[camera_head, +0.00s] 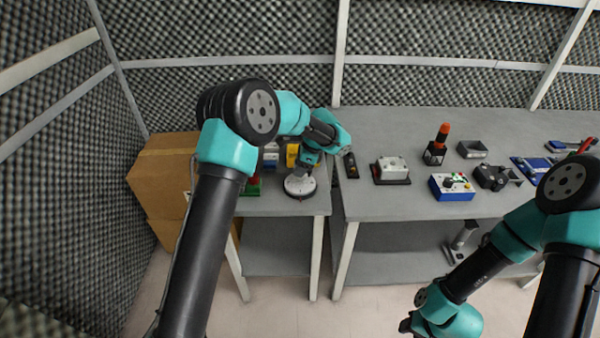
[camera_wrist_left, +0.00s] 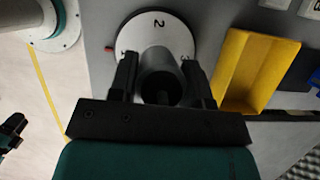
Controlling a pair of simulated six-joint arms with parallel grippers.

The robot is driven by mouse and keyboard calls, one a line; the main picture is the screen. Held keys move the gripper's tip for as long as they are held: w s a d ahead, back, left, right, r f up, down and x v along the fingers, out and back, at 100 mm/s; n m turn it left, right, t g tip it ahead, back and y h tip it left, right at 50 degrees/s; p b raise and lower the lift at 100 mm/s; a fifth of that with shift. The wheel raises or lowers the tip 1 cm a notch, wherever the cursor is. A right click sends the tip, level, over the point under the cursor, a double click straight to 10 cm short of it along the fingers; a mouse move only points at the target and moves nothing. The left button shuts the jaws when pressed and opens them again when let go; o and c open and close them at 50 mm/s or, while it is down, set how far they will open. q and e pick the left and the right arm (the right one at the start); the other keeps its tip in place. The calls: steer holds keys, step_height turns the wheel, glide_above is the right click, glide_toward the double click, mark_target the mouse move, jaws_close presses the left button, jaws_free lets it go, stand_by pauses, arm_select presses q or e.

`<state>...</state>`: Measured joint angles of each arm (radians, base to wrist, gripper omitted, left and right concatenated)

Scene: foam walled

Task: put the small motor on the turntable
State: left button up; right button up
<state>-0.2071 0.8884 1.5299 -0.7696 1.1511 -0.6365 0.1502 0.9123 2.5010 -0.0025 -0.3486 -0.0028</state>
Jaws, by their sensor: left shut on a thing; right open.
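The turntable (camera_head: 299,187) is a round white disc on a dark base near the front of the left table. It also shows in the left wrist view (camera_wrist_left: 181,32), with a "2" on it and a small red tab at its edge. My left gripper (camera_head: 303,168) is above the disc, pointing down. It is shut on the small motor, a grey cylinder (camera_wrist_left: 158,66) that stands between the two fingers over the disc. I cannot tell whether the motor touches the disc. My right gripper (camera_head: 408,324) is low at the bottom of the head view, away from the tables; its fingers are barely visible.
A yellow bin (camera_wrist_left: 247,72) stands close beside the turntable. A green object (camera_head: 253,188) is left of it. The right table holds a white-topped block (camera_head: 391,168), a screwdriver holder (camera_head: 434,155) and a blue button box (camera_head: 452,188). Cardboard boxes (camera_head: 160,178) stand at left.

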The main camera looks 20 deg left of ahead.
arm_select(q)
steer(key=shift+f, duration=1.3)
steer(key=shift+f, duration=0.1)
steer(key=o, duration=1.1)
steer(key=shift+o, duration=0.2)
steer(key=v, duration=1.2)
